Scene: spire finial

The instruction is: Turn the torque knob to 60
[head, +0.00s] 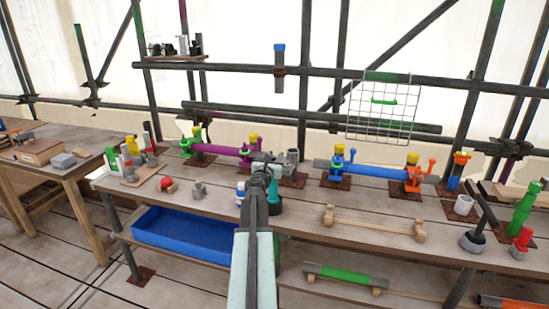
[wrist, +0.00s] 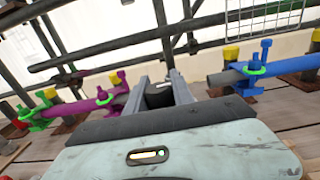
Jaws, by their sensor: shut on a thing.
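My gripper (head: 264,168) reaches over the middle of the workbench. In the wrist view its two grey fingers (wrist: 160,92) stand on either side of a dark round knob (wrist: 158,98) and are shut on it. In the head view a teal upright body (head: 274,188) with a dark round base (head: 272,207) shows just below and beside my gripper, partly hidden by my arm. The knob itself is mostly hidden there. No scale or number on it can be read.
On the workbench (head: 300,229), a purple pipe (head: 221,148) in clamps lies behind left and a blue pipe (head: 376,171) behind right. A white-and-blue bottle (head: 240,192) stands close left. A wooden rack (head: 374,223) lies front right.

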